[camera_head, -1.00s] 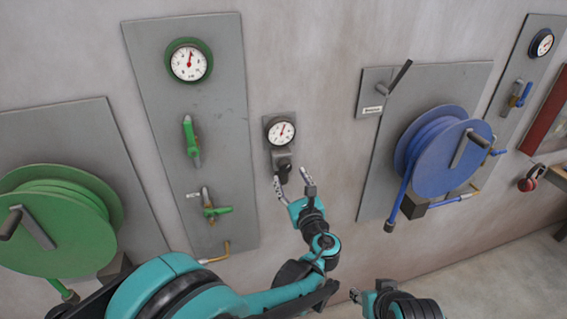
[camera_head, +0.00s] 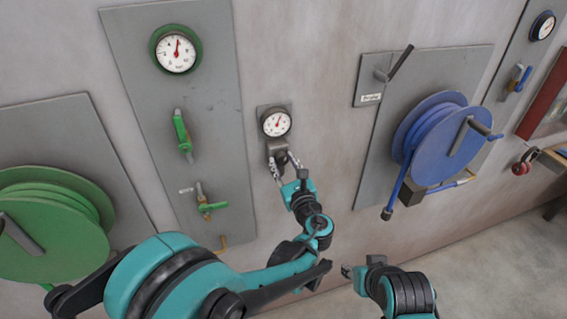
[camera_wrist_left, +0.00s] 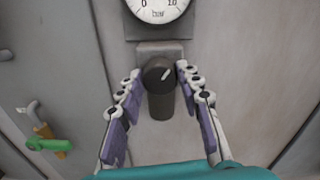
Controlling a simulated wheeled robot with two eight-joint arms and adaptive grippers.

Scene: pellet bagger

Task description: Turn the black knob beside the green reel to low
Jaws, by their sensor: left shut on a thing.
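The black knob (camera_wrist_left: 159,88) sits below a small white gauge on the wall. My left gripper (camera_wrist_left: 159,72) is shut on the knob, one finger on each side. In the head view the left gripper (camera_head: 281,163) mostly hides the knob. The green reel (camera_head: 50,222) is at the far left, with a grey panel between it and the knob. My right gripper (camera_head: 347,271) is low, away from the wall fittings; its jaws are too small to judge.
The small gauge (camera_head: 276,122) is just above the knob. The grey panel left of it carries a green-rimmed gauge (camera_head: 176,50) and green-handled valves (camera_head: 182,132). A blue reel (camera_head: 446,142) and a lever (camera_head: 398,64) are to the right. Bare wall separates the knob from both panels.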

